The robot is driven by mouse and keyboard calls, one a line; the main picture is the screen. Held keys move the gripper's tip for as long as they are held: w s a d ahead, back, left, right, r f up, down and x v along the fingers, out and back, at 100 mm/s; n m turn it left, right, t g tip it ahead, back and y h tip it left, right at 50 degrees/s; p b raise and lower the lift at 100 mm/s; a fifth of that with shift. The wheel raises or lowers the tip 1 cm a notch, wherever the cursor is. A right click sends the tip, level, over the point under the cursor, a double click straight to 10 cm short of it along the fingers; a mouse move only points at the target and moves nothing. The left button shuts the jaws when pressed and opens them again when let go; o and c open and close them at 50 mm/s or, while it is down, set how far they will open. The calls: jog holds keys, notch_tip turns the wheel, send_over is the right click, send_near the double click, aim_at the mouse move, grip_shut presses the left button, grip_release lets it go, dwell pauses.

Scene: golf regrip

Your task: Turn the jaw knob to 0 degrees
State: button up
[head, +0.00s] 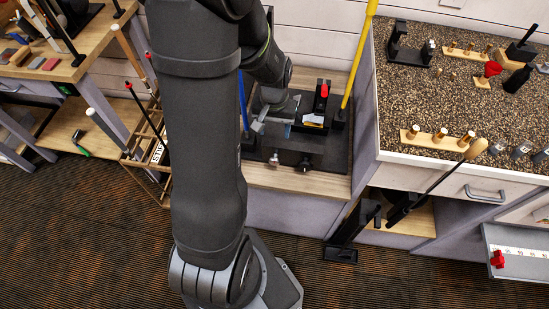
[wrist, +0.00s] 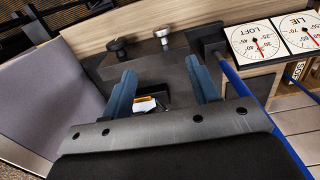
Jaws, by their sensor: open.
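Two small knobs stand on the front of the dark bending machine (head: 335,158). In the wrist view one is a black knob (wrist: 116,45) and the other a paler metal knob (wrist: 162,35); I cannot tell which is the jaw knob or read its angle. In the head view they are the small knobs (head: 274,159) and (head: 305,164). My gripper (wrist: 162,88) is open, its two blue fingers apart and apparently empty, over the machine and behind the knobs. In the head view my gripper (head: 274,125) is partly hidden by my arm.
LOFT (wrist: 257,42) and LIE (wrist: 300,33) dials stand beside the machine. A yellow-and-white piece (wrist: 147,103) shows between my fingers. A yellow shaft (head: 360,55) and a blue shaft (head: 243,100) rise near the machine. A gravel-topped counter (head: 440,100) stands at right.

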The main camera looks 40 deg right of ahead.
aim_at(274, 158)
notch_tip(274, 158, down, 17)
jog(key=shift+w+d+f, duration=0.1)
dwell(0.8)
jog(key=shift+c, duration=0.2)
jog(key=c, duration=0.9)
